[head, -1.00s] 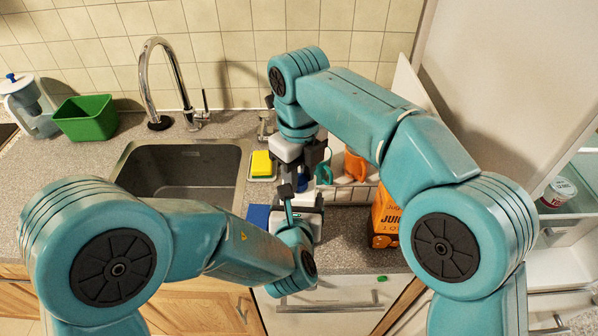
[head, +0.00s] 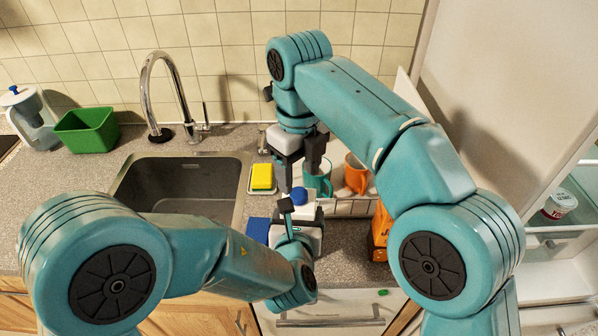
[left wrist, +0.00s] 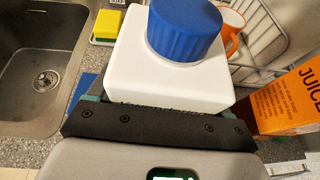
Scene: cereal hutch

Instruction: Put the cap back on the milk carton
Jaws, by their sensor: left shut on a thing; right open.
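The white milk carton (head: 308,212) stands upright on the counter right of the sink, partly hidden by my left gripper. The blue cap (head: 299,196) sits on its top. In the left wrist view the cap (left wrist: 184,32) rests on the white carton (left wrist: 165,75); I cannot tell whether it is fully tight. My left gripper (head: 292,218) is shut on the carton, its wrist in front of it. My right gripper (head: 301,172) is open and empty, pointing down above the cap and apart from it.
Behind the carton are a teal mug (head: 318,178) and an orange mug (head: 356,174) by a white rack. An orange juice carton (head: 380,232) stands close on the right. A yellow sponge (head: 262,177) and the sink (head: 180,185) are left. A blue item (head: 258,230) lies beside the carton.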

